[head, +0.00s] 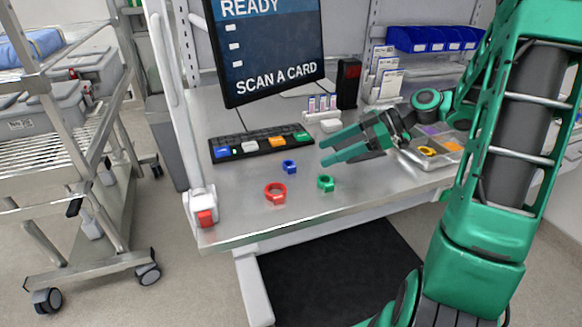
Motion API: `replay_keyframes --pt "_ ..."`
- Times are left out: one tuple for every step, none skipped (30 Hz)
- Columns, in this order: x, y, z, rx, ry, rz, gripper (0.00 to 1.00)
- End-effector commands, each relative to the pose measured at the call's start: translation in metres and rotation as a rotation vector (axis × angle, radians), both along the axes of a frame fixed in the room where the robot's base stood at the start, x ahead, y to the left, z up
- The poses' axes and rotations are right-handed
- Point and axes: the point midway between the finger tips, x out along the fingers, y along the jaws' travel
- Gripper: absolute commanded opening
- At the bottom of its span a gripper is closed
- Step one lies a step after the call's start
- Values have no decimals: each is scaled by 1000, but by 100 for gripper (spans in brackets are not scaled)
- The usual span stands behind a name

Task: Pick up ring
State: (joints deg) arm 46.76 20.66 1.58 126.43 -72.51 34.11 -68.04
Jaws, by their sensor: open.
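Three rings lie apart on the metal table in the head view. The red ring (275,193) is the largest and lies nearest the front left. The blue ring (290,167) lies behind it, towards the keyboard. The green ring (326,183) lies to the right of the red one, near the front edge. My gripper (324,155) is open and empty, with its green fingers pointing left above the table. In the picture its fingertips are above the green ring and right of the blue ring. Its exact height over the table is hard to tell.
A keyboard (262,144) and a monitor (265,50) stand behind the rings. A divided tray (408,155) with a yellow ring-like piece (427,151) sits at the right, partly behind my arm. A red-button post (204,215) stands at the left corner. Table (232,205) around the rings is clear.

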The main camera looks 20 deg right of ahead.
Motion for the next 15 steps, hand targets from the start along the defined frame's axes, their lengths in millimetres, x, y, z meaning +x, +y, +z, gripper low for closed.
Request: replay_keyframes --pt "0 0 1 15 -18 -2 59" --pt "1 1 1 22 -26 -1 59" --pt "2 5 1 27 -32 0 59" --pt "4 8 -1 29 -34 1 59" --pt "5 12 -3 30 -35 1 59" --pt "7 18 -5 29 -35 4 59" --pt "9 22 -8 29 -35 4 59" --pt "10 26 -10 28 -35 5 59" --pt "12 31 -13 27 -34 6 59" --pt "14 35 -14 28 -34 6 59" --pt "15 38 -16 28 -34 6 59" --pt "16 41 -18 27 -33 5 59" --pt "17 44 -20 26 -33 6 59" --pt "18 46 -20 26 -34 5 59" --pt "19 47 -21 26 -35 5 59"
